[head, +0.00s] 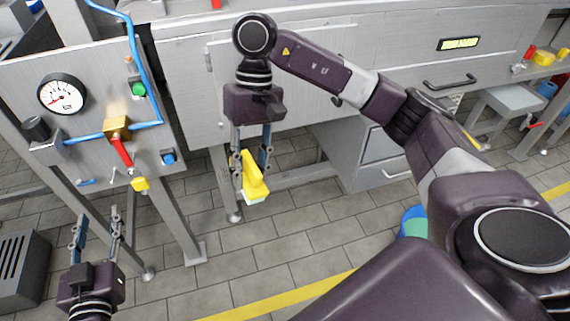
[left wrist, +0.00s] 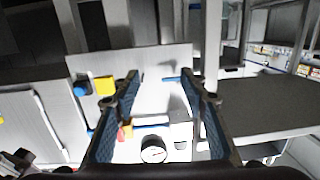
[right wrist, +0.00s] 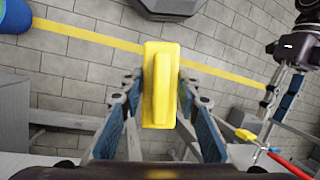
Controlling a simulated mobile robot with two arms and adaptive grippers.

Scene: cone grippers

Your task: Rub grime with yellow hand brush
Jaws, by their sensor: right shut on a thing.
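The yellow hand brush (head: 254,181) hangs between the fingers of my right gripper (head: 252,180), with pale bristles at its lower end. My right gripper is shut on it, above the tiled floor and in front of the grey cabinet. The right wrist view shows the brush's yellow back (right wrist: 160,88) between the fingertips. My left gripper (head: 98,216) is open and empty at the lower left, pointing up in the head view. In the left wrist view its fingers (left wrist: 160,76) stand apart before a pale panel. I cannot make out any grime.
An upright panel (head: 85,88) with a gauge (head: 62,94), blue pipe and red-handled valve (head: 121,152) stands at left. A grey cabinet (head: 185,85) with drawers is behind my right gripper. A blue bucket (head: 411,218) is on the floor.

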